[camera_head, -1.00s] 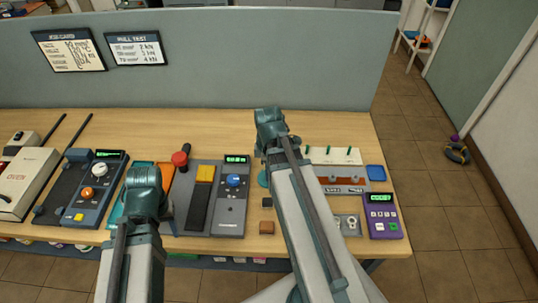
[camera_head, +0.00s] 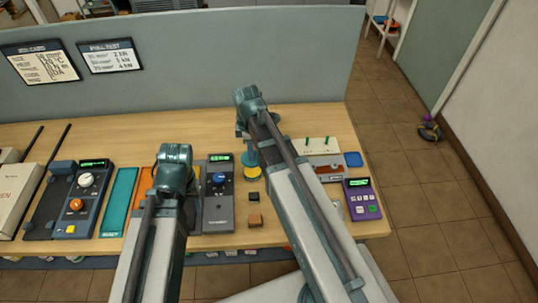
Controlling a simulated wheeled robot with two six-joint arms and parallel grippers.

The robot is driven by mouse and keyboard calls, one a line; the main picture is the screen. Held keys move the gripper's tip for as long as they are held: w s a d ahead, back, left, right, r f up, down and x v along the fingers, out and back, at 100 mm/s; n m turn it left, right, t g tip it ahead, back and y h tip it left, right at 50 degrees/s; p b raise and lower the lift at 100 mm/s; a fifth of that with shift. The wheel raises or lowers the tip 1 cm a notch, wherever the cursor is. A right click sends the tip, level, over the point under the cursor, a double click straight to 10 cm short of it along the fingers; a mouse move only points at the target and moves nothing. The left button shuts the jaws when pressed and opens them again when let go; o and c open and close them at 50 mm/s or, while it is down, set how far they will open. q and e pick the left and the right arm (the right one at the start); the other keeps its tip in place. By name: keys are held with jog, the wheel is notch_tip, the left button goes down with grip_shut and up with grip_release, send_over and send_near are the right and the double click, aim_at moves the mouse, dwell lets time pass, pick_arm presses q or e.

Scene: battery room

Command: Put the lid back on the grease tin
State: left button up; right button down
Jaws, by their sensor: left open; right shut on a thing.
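My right arm reaches over the bench, and its gripper (camera_head: 246,140) points down, partly hidden by the arm. It is shut on a teal round piece (camera_head: 253,159), which looks like the lid. Right below it is a small round yellow thing (camera_head: 252,173), likely the grease tin, standing on the bench. I cannot tell whether the two touch. My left arm bends at a teal joint (camera_head: 175,154) over the bench. The arm hides the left fingers, and I see nothing held there.
A grey device with a blue knob (camera_head: 219,180) stands left of the tin. Small dark (camera_head: 253,196) and brown (camera_head: 255,220) blocks lie in front. A white rack (camera_head: 318,150) and a purple meter (camera_head: 361,199) are at the right. A grey partition (camera_head: 190,60) stands behind.

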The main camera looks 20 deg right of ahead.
pick_arm(q)
jog(key=shift+d, duration=0.25)
pick_arm(e)
jog(key=shift+w, duration=0.1)
pick_arm(q)
notch_tip(320, 180, down, 6)
jog(key=b, duration=0.6)
jog(key=shift+f, duration=0.2)
pick_arm(e)
notch_tip(320, 180, down, 6)
jog(key=shift+f, duration=0.15)
pick_arm(q)
jog(key=shift+f+b, duration=0.1)
jog(key=shift+b, duration=0.3)
pick_arm(e)
jog(key=shift+f, duration=0.15)
dwell(0.8)
jog(key=shift+c, duration=0.9)
grip_release()
jog(key=shift+r, duration=0.2)
